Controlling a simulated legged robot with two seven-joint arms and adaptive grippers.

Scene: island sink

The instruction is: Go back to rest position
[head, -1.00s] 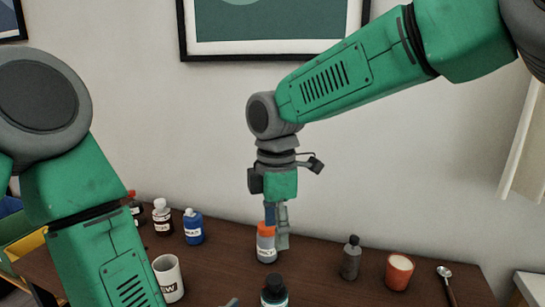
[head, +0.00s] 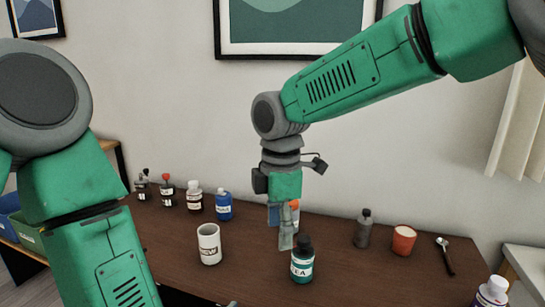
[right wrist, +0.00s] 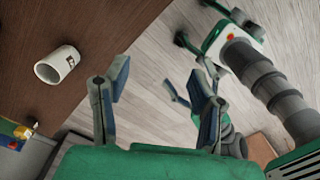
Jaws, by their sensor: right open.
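My right gripper (head: 281,227) points down over the table in the head view. In the right wrist view the same gripper (right wrist: 158,88) has its fingers spread with nothing between them, above the floor by the table edge. An orange-capped bottle (head: 295,211) shows partly behind the fingers. A dark-capped bottle with a teal label (head: 302,268) stands close by in the picture. My left arm comes down the left side of the head view. Only a small grey tip, perhaps of my left gripper (head: 232,303), shows at the bottom edge; its jaws are hidden.
A white mug (head: 208,246) stands upright on the dark table (head: 345,270). It also shows in the right wrist view (right wrist: 57,65). Several bottles line the back left, with a blue bottle (head: 224,205) nearest. A grey bottle (head: 362,232), red candle (head: 404,240) and spoon (head: 445,258) stand or lie right.

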